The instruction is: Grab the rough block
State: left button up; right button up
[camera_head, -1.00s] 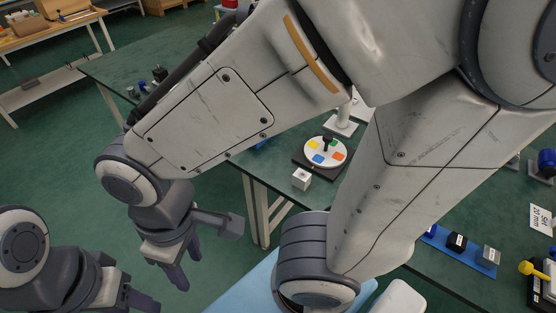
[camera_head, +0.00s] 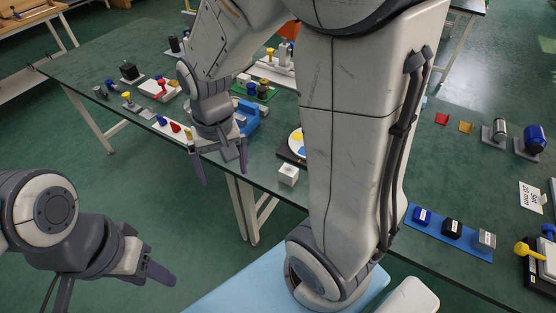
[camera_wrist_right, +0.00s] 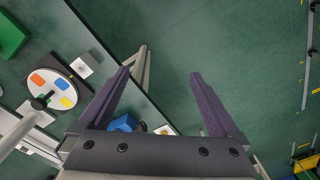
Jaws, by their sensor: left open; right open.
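No block is clearly marked as the rough one. My left gripper (camera_head: 112,288) is open and empty over the floor.
The green table (camera_head: 150,55) carries several small objects at left and a dark-based colour disc (camera_wrist_right: 52,88) beside the cube. My right arm hides the middle of the table.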

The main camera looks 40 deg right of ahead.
jog(key=w+d+f+m, duration=0.2)
jog(key=d+m, duration=0.1)
jog(key=d, duration=0.2)
jog(key=w+d+f+m, duration=0.1)
jog(key=d+f+m, duration=0.2)
jog(key=d, duration=0.3)
jog(key=m+b, duration=0.2)
jog(key=m, duration=0.3)
send_over(290, 168)
notch_tip(290, 168, down, 8)
jog(key=shift+r, duration=0.2)
jog(key=shift+f, duration=3.2)
grip_shut()
